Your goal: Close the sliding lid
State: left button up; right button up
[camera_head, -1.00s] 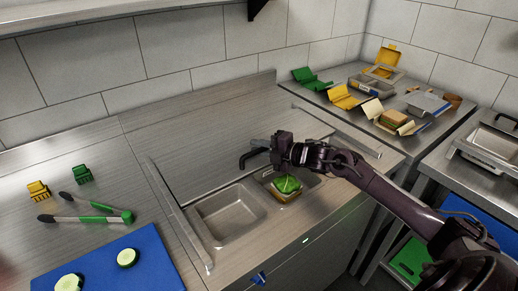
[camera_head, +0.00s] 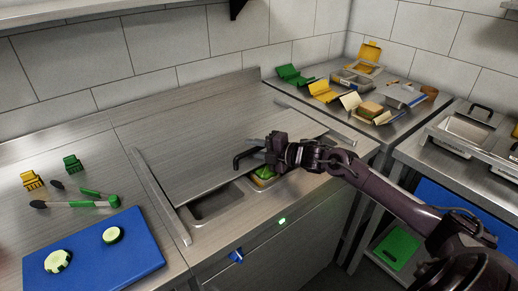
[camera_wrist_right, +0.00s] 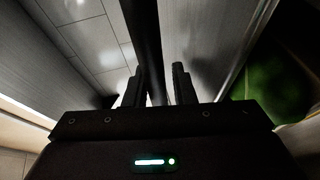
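The sliding lid (camera_head: 205,140) is a flat brushed-metal panel between two side rails on the counter. It covers the back of the well; the front parts of two metal bins (camera_head: 215,204) show below its front edge. A black bar handle (camera_head: 250,154) stands at the lid's front edge. My right gripper (camera_head: 272,150) is at this handle. In the right wrist view the dark bar of the handle (camera_wrist_right: 143,40) runs between the two fingers (camera_wrist_right: 160,85), which look shut on it; a small gap shows on one side. My left gripper is not in view.
Green and yellow food (camera_head: 265,174) shows in the right bin, under my gripper. A blue cutting board (camera_head: 95,250) with cucumber slices, tongs (camera_head: 80,202) and two clips lie left. Open boxes and a sandwich (camera_head: 369,109) stand on the back-right counter.

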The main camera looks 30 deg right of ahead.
jog(key=shift+s+d, duration=0.35)
jog(key=shift+s, duration=0.2)
jog(key=v, duration=0.4)
jog(key=shift+s+r, duration=0.1)
jog(key=shift+s, duration=0.1)
jog(key=shift+s+d+r, duration=0.15)
jog(key=shift+s+d, duration=0.2)
jog(key=shift+s, duration=0.2)
jog(key=shift+s+d, duration=0.1)
jog(key=shift+s, duration=0.1)
jog(key=shift+s+d+r, duration=0.1)
jog(key=shift+s, duration=0.05)
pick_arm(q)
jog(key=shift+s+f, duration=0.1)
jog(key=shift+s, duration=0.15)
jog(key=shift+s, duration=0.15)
